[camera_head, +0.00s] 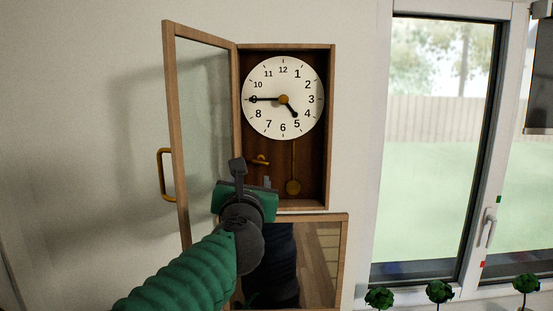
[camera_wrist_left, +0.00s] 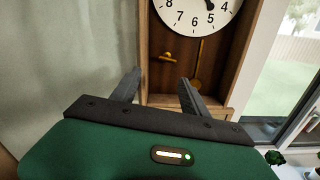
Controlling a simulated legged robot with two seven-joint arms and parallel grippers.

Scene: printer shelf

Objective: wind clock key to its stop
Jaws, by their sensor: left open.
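The wall clock (camera_head: 283,97) has a white dial in an open wooden case, seen in the head view. The small brass key (camera_head: 260,160) sits on the dark back panel, below and left of the dial. The key also shows in the left wrist view (camera_wrist_left: 167,58), beyond the gap between my fingers. My left gripper (camera_head: 252,174) is open and empty, just below and in front of the key in the picture. Its two dark fingers (camera_wrist_left: 159,78) stand apart, with no contact on the key visible. My right gripper is not in view.
The glass door (camera_head: 205,130) with a brass handle (camera_head: 165,175) stands open on the left. A brass pendulum (camera_head: 293,187) hangs right of the key. The case's right wall (camera_head: 328,130) bounds the space. A window (camera_head: 435,150) and small plants (camera_head: 439,291) are at right.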

